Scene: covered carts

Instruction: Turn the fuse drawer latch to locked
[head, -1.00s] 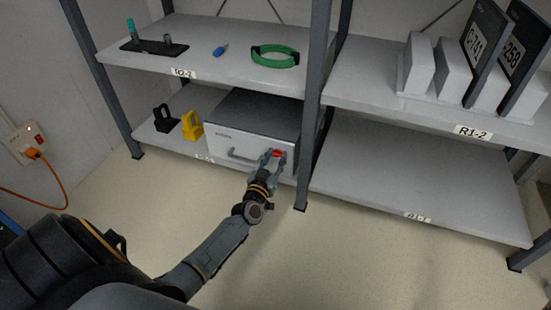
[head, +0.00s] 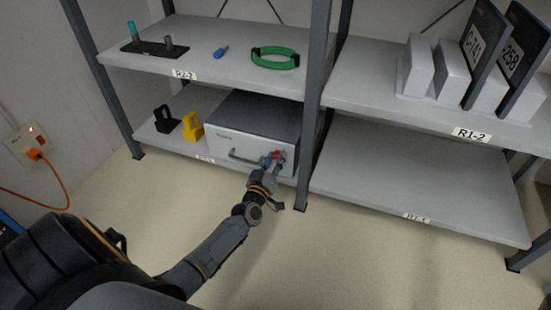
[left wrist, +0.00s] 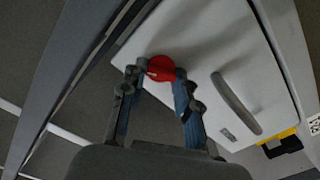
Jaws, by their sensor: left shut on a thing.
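The fuse drawer (head: 228,144) is a box with a pale front and dark top on the lower left shelf. Its grey bar handle (head: 243,159) shows also in the left wrist view (left wrist: 232,100). The red latch (head: 275,155) is a round knob at the right of the drawer front; it shows also in the left wrist view (left wrist: 160,67). My left gripper (head: 279,158) is shut on the latch, one finger on each side in the left wrist view. The fingers partly hide the knob. My right gripper is not in view.
A shelf post (head: 313,110) stands close to the right of the drawer. A black item (head: 163,121) and a yellow item (head: 192,127) sit to its left. A green ring (head: 274,64) and a blue item (head: 220,53) lie above. The lower right shelf (head: 410,180) is bare.

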